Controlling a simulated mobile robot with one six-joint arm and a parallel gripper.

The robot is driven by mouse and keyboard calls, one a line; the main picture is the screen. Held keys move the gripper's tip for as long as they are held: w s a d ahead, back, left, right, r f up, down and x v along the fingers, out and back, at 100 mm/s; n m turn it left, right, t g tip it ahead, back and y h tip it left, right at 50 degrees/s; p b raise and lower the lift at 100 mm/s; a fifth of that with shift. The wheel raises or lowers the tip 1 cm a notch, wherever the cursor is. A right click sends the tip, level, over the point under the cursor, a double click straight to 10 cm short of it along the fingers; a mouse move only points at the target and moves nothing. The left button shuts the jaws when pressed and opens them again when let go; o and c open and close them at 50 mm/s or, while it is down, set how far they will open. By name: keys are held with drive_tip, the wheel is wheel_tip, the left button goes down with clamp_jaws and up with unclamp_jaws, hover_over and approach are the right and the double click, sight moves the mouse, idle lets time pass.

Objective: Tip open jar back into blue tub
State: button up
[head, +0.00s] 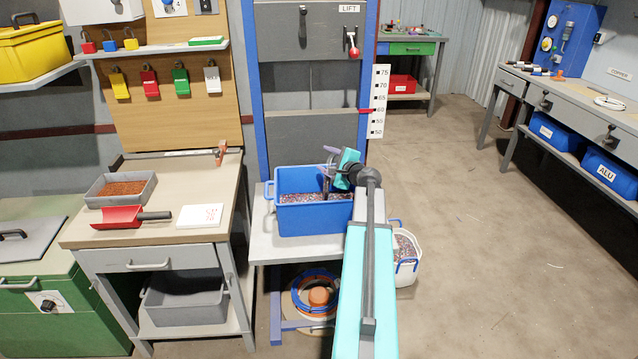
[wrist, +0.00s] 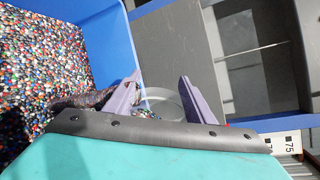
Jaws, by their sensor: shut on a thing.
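The blue tub (head: 312,218) stands on a grey stand below the lift and holds multicoloured granules. Its blue wall shows in the wrist view (wrist: 122,48), with the granules at the left. My gripper (head: 327,164) is over the tub's right part. In the wrist view its two purple fingers (wrist: 163,94) are shut on a clear jar (wrist: 167,101), only partly visible between them. A dark curved shape reaches from the fingers over the granules; I cannot tell whether it is part of the jar. The jar's tilt and contents are unclear, and the head view does not show it clearly.
A white bucket (head: 405,262) of granules stands on the floor right of the stand. The bench at left holds a grey tray (head: 120,204), a red scoop (head: 118,217) and a white card (head: 200,215). The lift frame (head: 367,100) rises behind the tub. Floor at right is clear.

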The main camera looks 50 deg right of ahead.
drive_tip(key=shift+a+f+n+b, duration=0.15)
drive_tip(key=shift+f+n+b, duration=0.4)
drive_tip(key=shift+b, duration=0.4)
drive_tip(key=shift+n+g+h+b, duration=0.3)
drive_tip(key=shift+n+b, duration=0.15)
drive_tip(key=shift+n, duration=0.1)
drive_tip(key=shift+w+a+n+b, duration=0.1)
drive_tip(key=shift+a+n+b, duration=0.05)
drive_tip(key=shift+n+b, duration=0.25)
drive_tip(key=shift+w+a+r+n+g+h+b, duration=0.15)
drive_tip(key=shift+n+h+b, duration=0.25)
drive_tip(key=shift+n+b, duration=0.4)
drive_tip(key=shift+a+n+g+h+b, duration=0.15)
drive_tip(key=shift+n+g+h+b, duration=0.2)
drive_tip(key=shift+n+b, duration=0.4)
idle(1.5)
drive_tip(key=shift+w+a+f+n+h+b, duration=0.15)
drive_tip(key=shift+n+h+b, duration=0.25)
drive_tip(key=shift+n+b, duration=0.4)
drive_tip(key=shift+a+f+n+h+b, duration=0.1)
drive_tip(key=shift+a+n+h+b, duration=0.2)
drive_tip(key=shift+n+b, duration=0.5)
idle(0.6)
drive_tip(key=shift+d+r, duration=0.15)
drive_tip(key=shift+r, duration=0.05)
idle(0.6)
